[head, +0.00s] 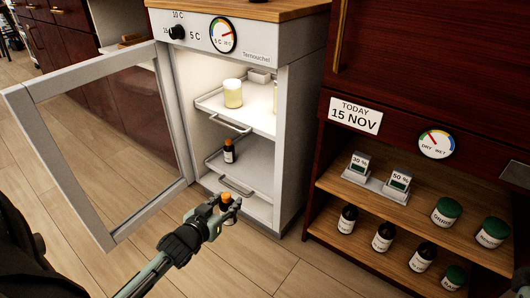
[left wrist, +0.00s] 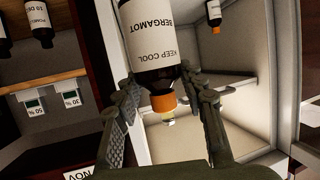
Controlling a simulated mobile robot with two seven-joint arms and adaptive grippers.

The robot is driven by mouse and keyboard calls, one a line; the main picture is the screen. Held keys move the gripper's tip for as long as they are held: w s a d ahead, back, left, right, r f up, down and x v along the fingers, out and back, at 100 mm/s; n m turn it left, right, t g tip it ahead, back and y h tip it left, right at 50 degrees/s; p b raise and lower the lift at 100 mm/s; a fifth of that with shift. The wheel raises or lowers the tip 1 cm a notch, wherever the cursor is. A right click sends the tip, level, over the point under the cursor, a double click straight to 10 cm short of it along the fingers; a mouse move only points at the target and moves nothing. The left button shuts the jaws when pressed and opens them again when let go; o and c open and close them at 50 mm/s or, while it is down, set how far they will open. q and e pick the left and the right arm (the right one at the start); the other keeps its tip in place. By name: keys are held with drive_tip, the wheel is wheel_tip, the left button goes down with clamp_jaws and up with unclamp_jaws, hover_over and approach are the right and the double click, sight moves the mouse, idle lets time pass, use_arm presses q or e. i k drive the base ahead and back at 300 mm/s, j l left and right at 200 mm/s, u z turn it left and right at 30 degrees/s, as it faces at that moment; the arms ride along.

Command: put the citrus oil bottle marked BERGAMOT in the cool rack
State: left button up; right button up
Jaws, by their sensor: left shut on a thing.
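My left gripper (head: 224,205) is shut on the bottle marked BERGAMOT (left wrist: 150,42), a dark bottle with a white label that also reads KEEP COOL and an orange cap. In the head view mostly the bottle's orange cap (head: 226,197) shows between the fingers. The gripper is in front of the open cooler (head: 303,150), outside it. The cooler has an upper pull-out shelf (head: 222,103) and a lower one (head: 215,163); which is the cool rack I cannot tell. A small brown bottle (head: 229,151) with an orange cap stands on the lower shelf.
The cooler's glass door (head: 110,140) stands open to the left. A pale yellow jar (head: 233,93) stands on the upper shelf. At right, a wooden cabinet (head: 470,252) holds several dark bottles, green-lidded jars and two small displays (head: 358,166). The lower shelf has bare room.

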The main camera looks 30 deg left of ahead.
sight(257, 174)
drive_tip(key=i+j, duration=0.7)
drive_tip(key=j, duration=0.2)
